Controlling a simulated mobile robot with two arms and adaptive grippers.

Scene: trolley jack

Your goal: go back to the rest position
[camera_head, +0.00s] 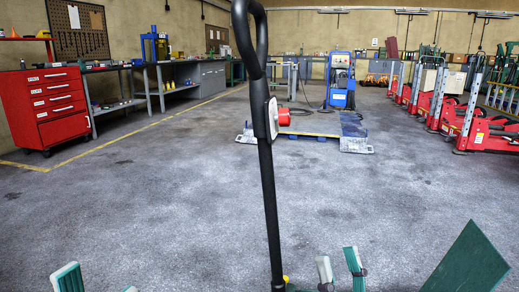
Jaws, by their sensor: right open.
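A black jack handle (268,190) stands upright in front of me, with a loop at its top and a red knob (284,117) on a pale plate. Its foot is cut off by the bottom edge. My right gripper (338,264) is at the bottom, to the right of the handle and apart from it. Its two pale and green fingers are spread, with bare floor between them. My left gripper (98,284) is low at the left, mostly cut off by the frame. Its two fingertips show far apart, well away from the handle.
A red tool cabinet (52,107) and workbenches line the left wall. A blue machine (340,80) stands at the back by a low platform (310,123). Several red jacks (480,130) stand in a row at the right. The grey floor (160,190) between is clear.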

